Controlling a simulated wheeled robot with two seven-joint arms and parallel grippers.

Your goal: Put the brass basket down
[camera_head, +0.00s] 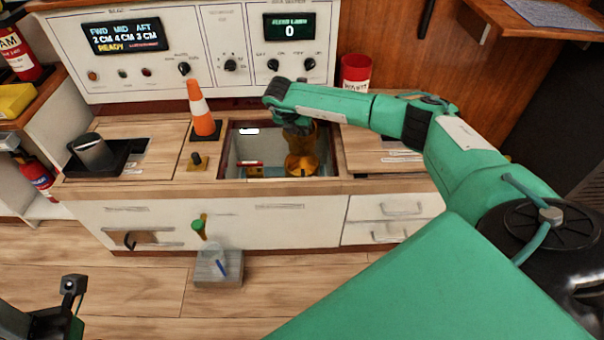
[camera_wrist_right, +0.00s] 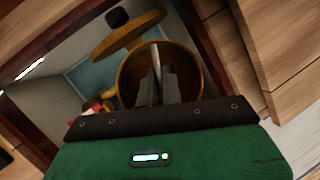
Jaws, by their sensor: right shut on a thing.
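The brass basket (camera_head: 302,164) hangs in or stands within the square opening in the counter; I cannot tell whether it touches the floor of the opening. In the right wrist view its round brass body (camera_wrist_right: 194,72) is open toward the camera, with a flat brass ring-like part (camera_wrist_right: 130,36) beside it. My right gripper (camera_head: 298,128) reaches down over the opening and is shut on the basket. Its fingers (camera_wrist_right: 160,82) partly hide the basket's inside. A dark part of my left gripper (camera_head: 72,288) shows at the lower left, away from the counter; its jaws are unclear.
The opening's dark red rim (camera_head: 228,150) surrounds a pale well with a red-and-white item inside. An orange cone (camera_head: 202,112) stands left of it, with a small knob (camera_head: 196,160) in front. A red can (camera_head: 355,72) stands behind right. A grey block (camera_head: 218,268) is on the floor.

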